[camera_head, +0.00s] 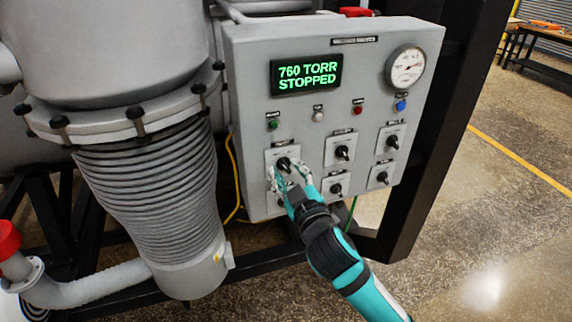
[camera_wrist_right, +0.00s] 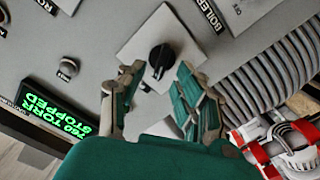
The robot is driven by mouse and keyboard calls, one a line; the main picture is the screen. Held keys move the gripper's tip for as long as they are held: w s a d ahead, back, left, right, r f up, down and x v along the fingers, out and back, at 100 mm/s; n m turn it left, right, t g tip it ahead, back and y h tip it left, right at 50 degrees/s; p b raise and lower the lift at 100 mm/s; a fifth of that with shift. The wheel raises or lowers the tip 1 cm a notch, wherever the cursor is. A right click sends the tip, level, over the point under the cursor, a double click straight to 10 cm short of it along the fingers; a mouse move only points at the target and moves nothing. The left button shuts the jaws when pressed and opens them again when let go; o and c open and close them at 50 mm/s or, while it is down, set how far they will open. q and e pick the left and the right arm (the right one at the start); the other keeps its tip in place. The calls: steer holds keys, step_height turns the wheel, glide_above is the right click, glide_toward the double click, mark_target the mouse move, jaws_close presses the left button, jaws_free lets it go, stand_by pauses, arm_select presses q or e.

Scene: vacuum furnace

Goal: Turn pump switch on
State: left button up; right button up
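The grey control panel (camera_head: 340,60) carries several black rotary switches on pale square plates. My right gripper (camera_head: 287,172) is at the upper-left switch (camera_head: 283,163), whose small label I cannot read. In the right wrist view this black knob (camera_wrist_right: 160,58) lies just ahead of and between the two fingertips of my right gripper (camera_wrist_right: 160,76). The fingers are apart, one on each side, with gaps to the knob; whether they touch it I cannot tell. The green display (camera_head: 306,75) reads "760 TORR STOPPED". The lower-left switch is mostly hidden behind my gripper. My left gripper is out of view.
Other switches (camera_head: 342,152) sit close to the right. Coloured indicators or buttons (camera_head: 357,109) and a round gauge (camera_head: 405,67) are above. A ribbed grey vessel (camera_head: 155,190) stands left of the panel. The floor at right is open.

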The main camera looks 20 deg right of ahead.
steer(key=shift+w, duration=0.75)
jaws_close()
